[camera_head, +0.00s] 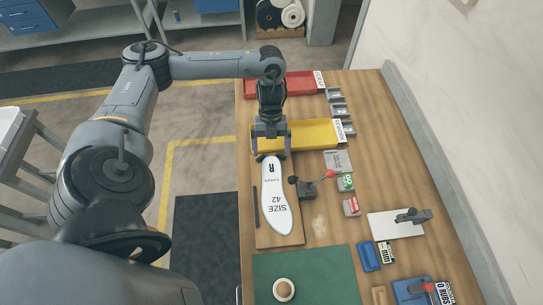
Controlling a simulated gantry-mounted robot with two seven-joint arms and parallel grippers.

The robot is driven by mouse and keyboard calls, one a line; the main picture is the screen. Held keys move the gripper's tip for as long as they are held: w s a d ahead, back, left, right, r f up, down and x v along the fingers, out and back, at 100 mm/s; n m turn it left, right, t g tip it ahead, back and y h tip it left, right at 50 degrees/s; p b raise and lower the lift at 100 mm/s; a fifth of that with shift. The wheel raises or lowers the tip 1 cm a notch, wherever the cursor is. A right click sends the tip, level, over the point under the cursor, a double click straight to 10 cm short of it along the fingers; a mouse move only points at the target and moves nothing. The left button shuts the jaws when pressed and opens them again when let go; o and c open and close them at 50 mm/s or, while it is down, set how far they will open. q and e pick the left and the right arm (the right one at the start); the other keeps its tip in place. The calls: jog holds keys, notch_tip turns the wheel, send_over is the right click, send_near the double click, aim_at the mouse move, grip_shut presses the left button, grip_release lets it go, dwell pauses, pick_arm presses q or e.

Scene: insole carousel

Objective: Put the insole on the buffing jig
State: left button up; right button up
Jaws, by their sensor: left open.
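A white insole-shaped piece (279,207) marked "R" and "SIZE 42" lies flat on a brown wooden board (268,238) that looks like the jig. A dark clamp with a red knob (307,187) stands at the board's right side. My left gripper (272,156) points down, open, with its two fingers apart around the upper end of the white piece. I cannot tell whether the fingers touch it. My right gripper is not in view.
A yellow tray (318,133) and a red tray (300,82) lie behind. A dark strip (256,207) lies left of the white piece. A green mat (335,275) with a cup (284,289) is in front. A white plate with a clamp (390,226) is at right.

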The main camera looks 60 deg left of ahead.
pick_arm(q)
jog(key=p+v, duration=0.2)
jog(key=v, duration=0.2)
jog(key=shift+a+r, duration=0.1)
jog(key=shift+r, duration=0.15)
jog(key=shift+s, duration=0.1)
dwell(0.3)
